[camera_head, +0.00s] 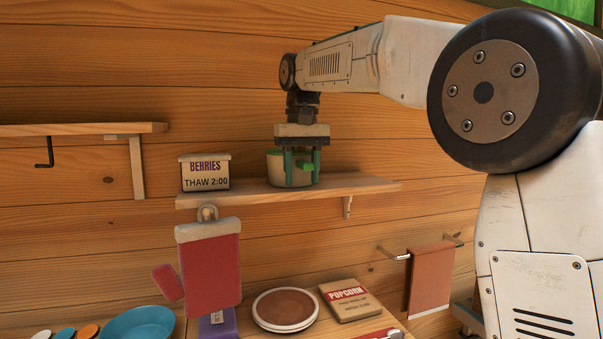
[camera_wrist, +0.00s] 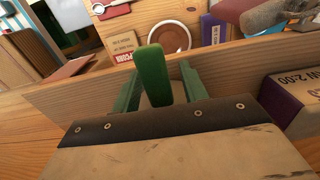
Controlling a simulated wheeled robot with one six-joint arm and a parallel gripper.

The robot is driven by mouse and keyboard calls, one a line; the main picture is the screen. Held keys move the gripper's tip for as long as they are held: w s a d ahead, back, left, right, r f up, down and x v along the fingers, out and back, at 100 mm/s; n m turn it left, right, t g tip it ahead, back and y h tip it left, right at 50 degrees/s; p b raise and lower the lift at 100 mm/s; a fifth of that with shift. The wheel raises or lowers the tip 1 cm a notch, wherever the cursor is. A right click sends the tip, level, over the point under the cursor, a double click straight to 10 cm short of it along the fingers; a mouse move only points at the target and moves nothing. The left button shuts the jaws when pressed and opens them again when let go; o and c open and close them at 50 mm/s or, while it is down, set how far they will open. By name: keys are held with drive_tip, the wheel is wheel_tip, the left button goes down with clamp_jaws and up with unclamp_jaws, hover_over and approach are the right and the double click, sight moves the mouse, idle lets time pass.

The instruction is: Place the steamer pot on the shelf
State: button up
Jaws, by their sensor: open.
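The steamer pot (camera_head: 275,168), a small pale pot with green parts, stands upright on the wooden shelf (camera_head: 370,187), right of the berries box. My gripper (camera_head: 302,168) points down at the pot, with its green fingers in front of and beside it, and hides part of it. In the wrist view a thick green piece (camera_wrist: 152,75), which looks like the pot's handle, lies between the spread fingers of my gripper (camera_wrist: 160,88). The fingers look apart from it. Most of the pot's body is hidden in the wrist view.
The berries box (camera_head: 206,173) stands on the shelf's left part. A red oven mitt (camera_head: 210,270) hangs below it. A round plate (camera_head: 285,310), a popcorn box (camera_head: 350,299) and a blue bowl (camera_head: 140,325) are lower down. The shelf's right end is clear.

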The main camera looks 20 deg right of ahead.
wheel_tip(320, 180, up, 8)
drive_tip(key=shift+f, duration=0.2)
idle(0.5)
